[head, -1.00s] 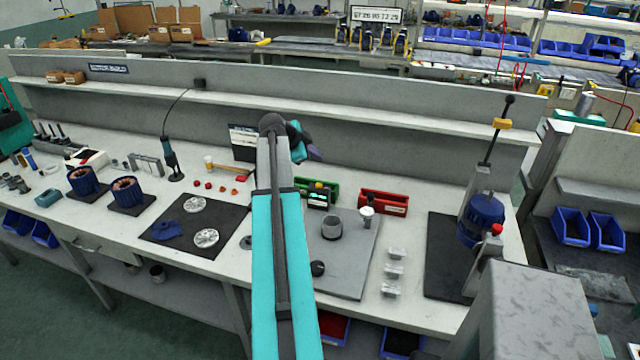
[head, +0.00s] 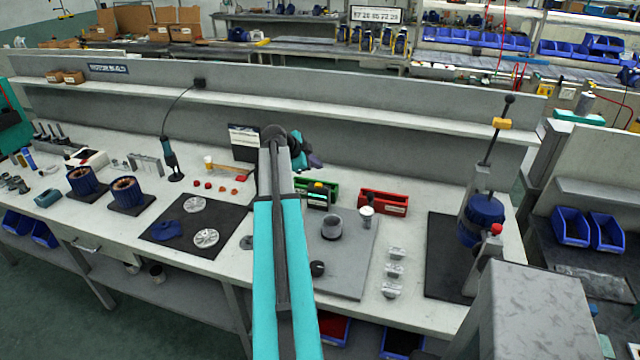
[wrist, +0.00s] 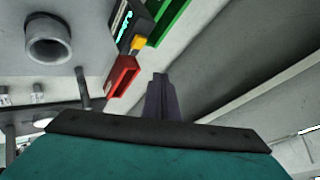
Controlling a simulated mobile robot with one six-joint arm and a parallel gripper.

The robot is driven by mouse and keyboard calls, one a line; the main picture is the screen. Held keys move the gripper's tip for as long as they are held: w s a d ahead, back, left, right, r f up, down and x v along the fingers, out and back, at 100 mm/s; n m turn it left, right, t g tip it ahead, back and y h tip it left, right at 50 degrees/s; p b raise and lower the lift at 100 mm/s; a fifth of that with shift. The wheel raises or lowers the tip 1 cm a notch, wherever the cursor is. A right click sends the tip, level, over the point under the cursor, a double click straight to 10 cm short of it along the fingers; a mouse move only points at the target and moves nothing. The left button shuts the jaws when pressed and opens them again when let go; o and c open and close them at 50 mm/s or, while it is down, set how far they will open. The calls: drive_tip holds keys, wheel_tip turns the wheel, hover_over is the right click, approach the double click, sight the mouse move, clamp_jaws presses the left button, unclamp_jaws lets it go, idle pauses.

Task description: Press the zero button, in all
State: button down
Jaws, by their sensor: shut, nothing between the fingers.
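A small dark instrument (head: 317,199) with a lit display stands in front of the green bin on the bench. It also shows in the wrist view (wrist: 121,19), at the top. A yellow button (wrist: 138,43) sits at its end; a yellow spot (head: 318,184) shows on it in the head view. No label on the button is readable. My gripper (head: 316,160) is shut and empty, above the back of the bench and behind the instrument. In the wrist view the closed purple fingers (wrist: 160,88) are apart from the yellow button, which lies above and left of them.
A green bin (head: 331,188) and a red bin (head: 384,203) flank the instrument. A grey plate (head: 345,275) with a grey ring (head: 332,228) lies in front. A shelf (head: 400,122) runs behind. A lever press (head: 482,220) stands at the right.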

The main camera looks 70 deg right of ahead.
wheel_tip(320, 180, down, 3)
drive_tip(key=shift+r, duration=0.1)
drive_tip(key=shift+f+b, duration=1.15)
drive_tip(key=shift+b, duration=0.15)
drive_tip(key=shift+f+b, duration=0.9)
drive_tip(key=shift+b, duration=0.45)
idle(2.3)
drive_tip(key=shift+r, duration=0.1)
idle(0.3)
drive_tip(key=shift+r, duration=0.8)
wheel_tip(320, 180, up, 5)
drive_tip(key=shift+p, duration=0.4)
idle(0.4)
idle(0.5)
